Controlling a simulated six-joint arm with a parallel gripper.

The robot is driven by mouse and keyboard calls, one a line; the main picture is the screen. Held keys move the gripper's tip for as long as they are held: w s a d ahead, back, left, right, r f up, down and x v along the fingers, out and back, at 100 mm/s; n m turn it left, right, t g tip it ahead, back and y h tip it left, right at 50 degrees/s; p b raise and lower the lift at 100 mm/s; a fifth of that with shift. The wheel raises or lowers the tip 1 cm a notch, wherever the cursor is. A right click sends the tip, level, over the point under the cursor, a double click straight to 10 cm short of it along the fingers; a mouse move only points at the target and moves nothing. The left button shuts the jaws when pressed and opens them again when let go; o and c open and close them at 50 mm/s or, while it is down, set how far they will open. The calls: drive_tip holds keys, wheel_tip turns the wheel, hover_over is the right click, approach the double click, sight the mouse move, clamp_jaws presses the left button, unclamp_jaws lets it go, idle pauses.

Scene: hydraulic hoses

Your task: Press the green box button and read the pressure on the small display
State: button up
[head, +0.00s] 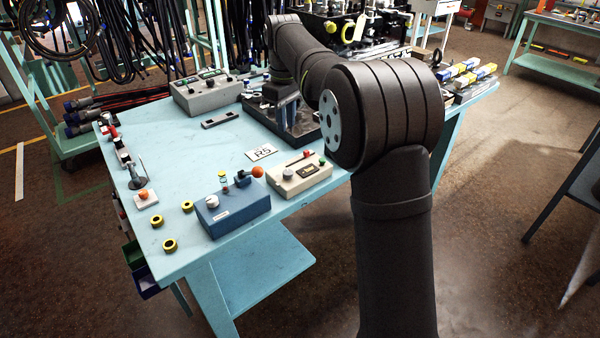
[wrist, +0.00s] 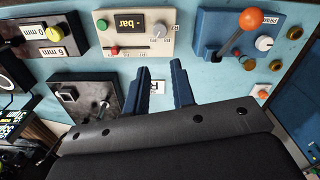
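The beige box (head: 300,175) stands at the front right of the blue table. In the wrist view it (wrist: 137,45) shows at the top middle. Its green button (wrist: 101,25) is at the left, with a red button (wrist: 115,51) close by and a pale knob (wrist: 159,31) on the other side. The small dark display (wrist: 130,22) shows a dash and "bar", with no number I can read. My gripper (wrist: 160,65) is open and empty, apart from the box and the green button. In the head view my gripper is over the table behind the box, its fingertips unclear.
A blue box (head: 233,208) with an orange-ball lever stands beside the beige box. An R5 card (head: 261,152) lies behind them. A grey box (head: 207,94) stands at the back. Several yellow-black rings (head: 170,245) lie front left. The table's middle left is clear.

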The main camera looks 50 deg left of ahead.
clamp_jaws()
idle(1.4)
